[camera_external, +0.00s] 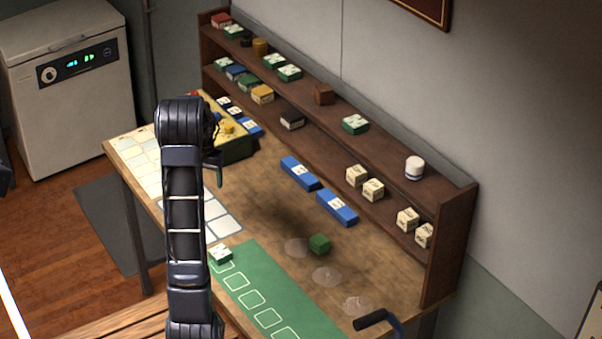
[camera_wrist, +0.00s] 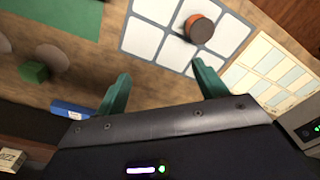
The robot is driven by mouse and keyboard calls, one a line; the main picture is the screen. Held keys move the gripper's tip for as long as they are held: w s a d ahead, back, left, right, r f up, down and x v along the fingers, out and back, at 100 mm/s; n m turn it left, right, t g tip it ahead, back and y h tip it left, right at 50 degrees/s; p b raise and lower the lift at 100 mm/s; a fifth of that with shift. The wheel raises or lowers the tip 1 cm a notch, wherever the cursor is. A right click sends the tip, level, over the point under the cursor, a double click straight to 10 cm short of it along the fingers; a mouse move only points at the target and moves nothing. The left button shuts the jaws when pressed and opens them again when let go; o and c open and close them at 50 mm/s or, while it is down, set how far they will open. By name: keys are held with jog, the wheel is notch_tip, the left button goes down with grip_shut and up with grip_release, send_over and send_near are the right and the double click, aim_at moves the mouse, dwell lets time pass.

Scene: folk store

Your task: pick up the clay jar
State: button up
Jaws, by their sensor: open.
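The clay jar (camera_wrist: 200,27), round and orange-brown with a dark top, stands on the white-celled grid mat (camera_wrist: 150,36) in the wrist view. It is beyond my fingertips and nearer the right finger. In the external view I cannot make it out, and my arm covers part of that mat (camera_external: 222,222). My gripper (camera_wrist: 162,72) is open, with its two green fingers apart and nothing between them. In the external view only one green finger of it (camera_external: 216,170) shows beside the arm, above the table.
A green mat (camera_external: 262,290), green cube (camera_external: 319,243) and blue boxes (camera_external: 337,207) lie on the table. A yellow tray (camera_external: 235,150) stands behind the arm. A wooden shelf (camera_external: 300,115) with several small boxes and a white jar (camera_external: 414,168) lines the wall side.

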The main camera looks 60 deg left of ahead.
jog(key=shift+n, duration=0.4)
jog(key=s+a+f, duration=0.1)
jog(key=a, duration=0.1)
jog(key=s+a+f, duration=0.3)
jog(key=a+f, duration=0.1)
jog(key=shift+s+a, duration=0.25)
jog(key=shift+s, duration=0.1)
jog(key=shift+s+a+f, duration=0.1)
jog(key=shift+f, duration=0.15)
notch_tip(320, 180, down, 10)
jog(key=shift+s+f, duration=0.1)
jog(key=shift+f, duration=0.15)
jog(key=c, duration=1.1)
